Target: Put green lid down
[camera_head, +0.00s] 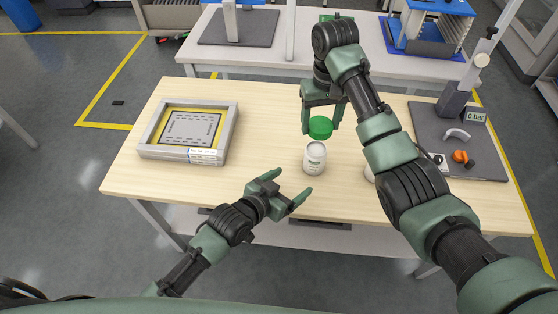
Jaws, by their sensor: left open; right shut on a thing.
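The green lid (320,127) is held between the fingers of my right gripper (321,118), which comes down from above. The lid appears above and slightly behind the white jar (314,160); I cannot tell the exact gap. The jar stands upright on the wooden table with its white neck showing. My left gripper (288,194) is open and empty, near the table's front edge, to the lower left of the jar. The table under the lid is partly hidden by the gripper.
A grey framed tray (233,130) lies on the table's left. A dark mat (482,162) on the right holds a stand, a "0 bar" display and small orange parts. A white object is partly hidden behind my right arm. The table (260,140) between tray and jar is clear.

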